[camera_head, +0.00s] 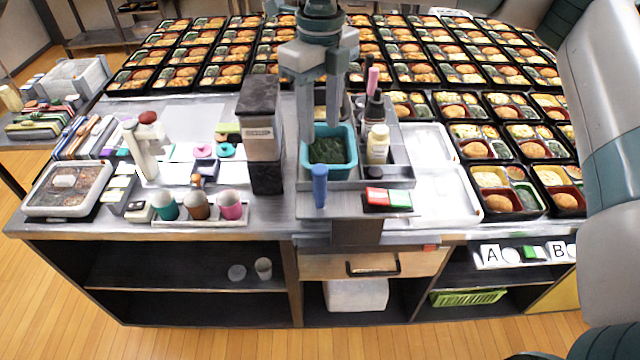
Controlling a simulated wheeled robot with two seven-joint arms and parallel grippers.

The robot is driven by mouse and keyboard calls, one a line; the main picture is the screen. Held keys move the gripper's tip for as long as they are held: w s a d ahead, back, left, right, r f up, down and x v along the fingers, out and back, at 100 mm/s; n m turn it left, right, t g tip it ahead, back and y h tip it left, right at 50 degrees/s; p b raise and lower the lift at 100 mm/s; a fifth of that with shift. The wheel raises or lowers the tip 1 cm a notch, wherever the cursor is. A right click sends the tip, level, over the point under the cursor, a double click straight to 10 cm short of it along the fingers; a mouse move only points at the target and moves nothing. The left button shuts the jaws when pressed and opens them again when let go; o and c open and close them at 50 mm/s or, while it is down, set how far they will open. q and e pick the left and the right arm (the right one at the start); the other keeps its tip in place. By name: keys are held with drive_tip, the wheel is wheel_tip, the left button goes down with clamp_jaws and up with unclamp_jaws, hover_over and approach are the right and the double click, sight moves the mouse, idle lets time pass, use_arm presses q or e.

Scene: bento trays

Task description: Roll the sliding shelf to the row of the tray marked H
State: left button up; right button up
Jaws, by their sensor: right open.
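The sliding shelf (345,207) appears to be the grey caddy at the middle of the counter. It carries a teal bin (352,140) with dark green contents, several bottles and a blue upright cylinder (319,185) at its front. My right gripper (320,115) points down over the teal bin, its two fingers apart and nothing seen between them. I cannot tell whether the fingertips touch the bin. Rows of filled bento trays (490,218) cover the counter behind and to the right. No H mark is readable on any tray. My left gripper is not in view.
A dark dispenser (262,135) stands close left of the shelf. Red and green blocks (388,198) lie on its front ledge. White trays (430,215) lie to its right. Cards marked A (490,254) and B (558,250) sit low at right. Cups (198,206) stand at left.

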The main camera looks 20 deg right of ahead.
sight(320, 186)
wheel_tip(320, 186, down, 16)
drive_tip(key=p, duration=0.6)
drive_tip(key=shift+r, duration=0.15)
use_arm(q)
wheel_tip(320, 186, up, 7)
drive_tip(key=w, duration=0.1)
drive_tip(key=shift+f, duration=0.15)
use_arm(e)
drive_tip(key=shift+f, duration=0.7)
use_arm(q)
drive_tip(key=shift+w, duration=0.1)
use_arm(e)
clamp_jaws()
